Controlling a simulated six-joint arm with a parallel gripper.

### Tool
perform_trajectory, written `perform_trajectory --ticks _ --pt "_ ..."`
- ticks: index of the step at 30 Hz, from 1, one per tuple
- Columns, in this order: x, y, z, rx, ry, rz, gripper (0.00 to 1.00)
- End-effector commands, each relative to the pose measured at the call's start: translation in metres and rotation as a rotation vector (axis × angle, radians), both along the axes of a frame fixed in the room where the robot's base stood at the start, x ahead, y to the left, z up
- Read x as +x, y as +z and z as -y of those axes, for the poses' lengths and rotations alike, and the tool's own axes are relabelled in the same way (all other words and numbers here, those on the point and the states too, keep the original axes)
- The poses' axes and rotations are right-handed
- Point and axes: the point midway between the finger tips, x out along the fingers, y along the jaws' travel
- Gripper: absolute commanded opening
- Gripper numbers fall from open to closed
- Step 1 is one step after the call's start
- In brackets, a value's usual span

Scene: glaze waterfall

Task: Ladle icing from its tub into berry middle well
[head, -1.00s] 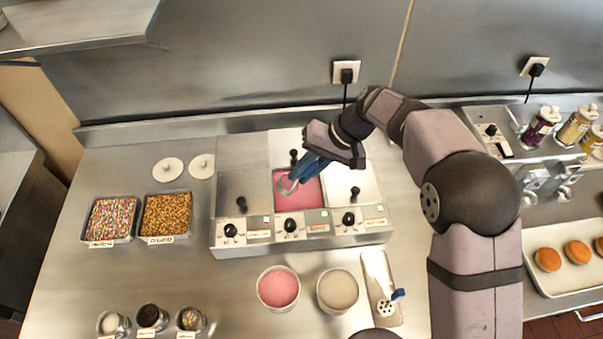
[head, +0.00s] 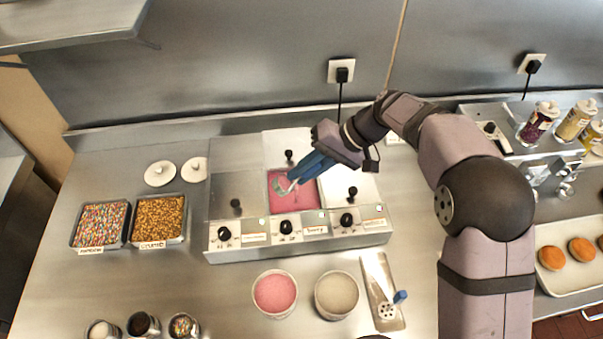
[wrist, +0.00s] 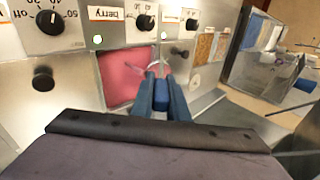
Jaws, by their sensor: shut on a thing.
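The glaze warmer (head: 230,249) is a steel unit with three wells and knobs along its front. Its middle well is open and holds pink icing (head: 295,200); the wrist view shows this pink well (wrist: 124,74) and a label reading "berry". My gripper (head: 300,178) is shut on a ladle (head: 281,186), whose head is over or in the middle well; I cannot tell whether it touches the icing. The ladle's handle is mostly hidden between the blue fingers. Two tubs stand in front of the warmer, one of pink icing (head: 275,292) and one of pale grey-beige icing (head: 337,294).
Trays of rainbow sprinkles (head: 101,224) and golden crumbs (head: 158,219) lie left, with two white lids (head: 160,173) behind. A steel tray (head: 382,290) with a white, blue-tipped tool is right of the tubs. Doughnuts (head: 551,258) sit far right.

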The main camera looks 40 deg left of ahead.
Motion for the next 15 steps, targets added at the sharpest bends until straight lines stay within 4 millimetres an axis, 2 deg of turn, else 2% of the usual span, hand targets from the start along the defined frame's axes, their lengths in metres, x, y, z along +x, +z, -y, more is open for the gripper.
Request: perform_trajectory --ticks 15 --pt "0.0041 -0.0027 0.004 0.064 -0.002 -0.049 0.0"
